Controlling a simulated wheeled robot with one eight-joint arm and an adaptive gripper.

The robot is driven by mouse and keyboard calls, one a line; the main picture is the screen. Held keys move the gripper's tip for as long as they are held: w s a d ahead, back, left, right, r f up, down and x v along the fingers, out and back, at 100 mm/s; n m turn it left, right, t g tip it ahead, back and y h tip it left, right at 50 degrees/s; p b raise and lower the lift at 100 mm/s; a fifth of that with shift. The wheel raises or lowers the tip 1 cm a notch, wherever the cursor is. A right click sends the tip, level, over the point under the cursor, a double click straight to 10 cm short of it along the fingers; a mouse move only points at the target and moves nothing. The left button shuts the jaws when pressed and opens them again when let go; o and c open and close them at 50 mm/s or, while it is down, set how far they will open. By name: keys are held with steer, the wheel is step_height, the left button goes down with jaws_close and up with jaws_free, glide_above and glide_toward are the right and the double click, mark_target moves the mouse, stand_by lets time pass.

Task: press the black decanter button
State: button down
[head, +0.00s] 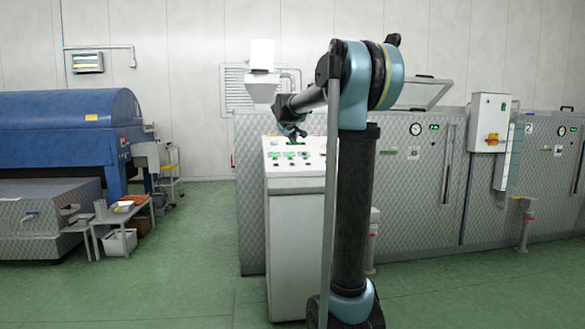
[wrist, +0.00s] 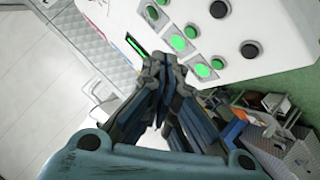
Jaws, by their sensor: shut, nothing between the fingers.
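The white control cabinet (head: 295,215) stands in front of the steel-clad machine, with a sloped panel of green and black buttons on top. In the wrist view the panel (wrist: 160,22) shows several green buttons and several black ones, among them one black button (wrist: 218,9) at the top and another black button (wrist: 249,49) lower right. I cannot read any labels, so I cannot tell which black one is the decanter button. My gripper (wrist: 158,68) is shut and empty, its tips by the panel's lower edge near a green display (wrist: 136,47). In the head view my gripper (head: 297,138) is over the panel's upper part.
The steel-clad machine (head: 420,190) with gauges runs along the right behind the cabinet. A blue machine (head: 65,135) stands at the left, with a low table (head: 115,215) holding containers before it. Green floor between them is clear.

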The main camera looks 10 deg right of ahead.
steer(key=shift+w+f, duration=0.4)
steer(key=shift+f, duration=1)
steer(key=shift+w+f, duration=0.45)
steer(key=shift+f, duration=0.95)
steer(key=shift+w+f, duration=0.4)
steer(key=shift+f, duration=1)
steer(key=shift+w+f, duration=0.15)
steer(key=shift+f, duration=0.55)
steer(key=shift+r, duration=0.2)
steer(key=shift+s+r, duration=0.2)
steer(key=shift+r, duration=0.35)
steer(key=r, duration=0.2)
steer(key=s+r, duration=0.1)
steer(key=r, duration=0.1)
steer(key=shift+s+r, duration=0.2)
steer(key=shift+r, duration=0.2)
